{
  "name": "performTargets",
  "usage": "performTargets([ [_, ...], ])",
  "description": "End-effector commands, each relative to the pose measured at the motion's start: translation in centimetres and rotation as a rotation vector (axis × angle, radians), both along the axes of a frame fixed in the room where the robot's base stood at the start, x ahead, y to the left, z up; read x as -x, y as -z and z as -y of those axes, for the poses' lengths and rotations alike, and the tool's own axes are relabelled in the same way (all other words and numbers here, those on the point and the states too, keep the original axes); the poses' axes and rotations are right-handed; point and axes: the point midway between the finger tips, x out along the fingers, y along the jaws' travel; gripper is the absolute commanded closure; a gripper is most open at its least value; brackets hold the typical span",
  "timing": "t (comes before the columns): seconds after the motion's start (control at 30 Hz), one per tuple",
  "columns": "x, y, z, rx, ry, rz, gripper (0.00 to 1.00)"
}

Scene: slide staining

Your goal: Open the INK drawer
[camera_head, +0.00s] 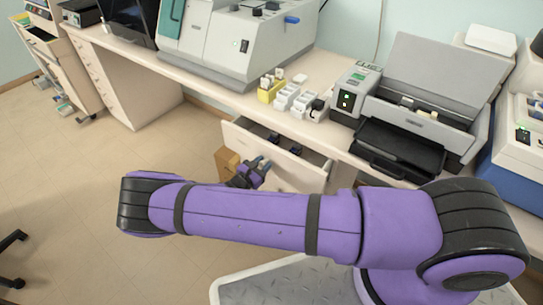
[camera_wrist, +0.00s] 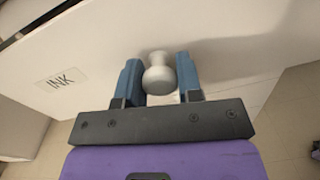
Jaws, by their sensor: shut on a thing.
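The INK drawer (camera_head: 300,172) stands pulled out from under the bench in the head view, with its inside showing and a few dark items in it. In the wrist view its pale front (camera_wrist: 85,45) carries an INK label (camera_wrist: 61,80) to the left of a round light-grey knob (camera_wrist: 159,73). My gripper (camera_wrist: 160,82) has its two blue fingers on either side of the knob and is shut on it. In the head view my gripper (camera_head: 258,165) is at the drawer front, and the knob is hidden there.
On the bench above stand a yellow rack (camera_head: 270,90), white racks (camera_head: 296,100) and a grey machine with a black tray (camera_head: 398,148). A brown box-like thing (camera_head: 227,163) is left of my gripper. Open floor (camera_head: 95,190) lies to the left.

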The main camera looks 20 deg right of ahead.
Motion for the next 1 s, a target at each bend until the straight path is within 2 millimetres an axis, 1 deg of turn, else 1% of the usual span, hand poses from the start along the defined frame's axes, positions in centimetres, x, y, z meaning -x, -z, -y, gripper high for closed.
performTargets([
  [0.03, 0.9, 0.0, -1.4, -0.003, -0.003, -0.001, 1.0],
  [0.1, 2.1, 0.0, -3.0, -0.003, -0.002, 0.0, 1.0],
  [0.6, 10.2, 0.0, -14.1, -0.003, -0.001, -0.001, 1.0],
  [0.8, 12.7, 0.0, -17.5, -0.002, -0.001, 0.0, 1.0],
  [1.0, 14.4, 0.0, -19.8, -0.001, 0.0, -0.001, 1.0],
])
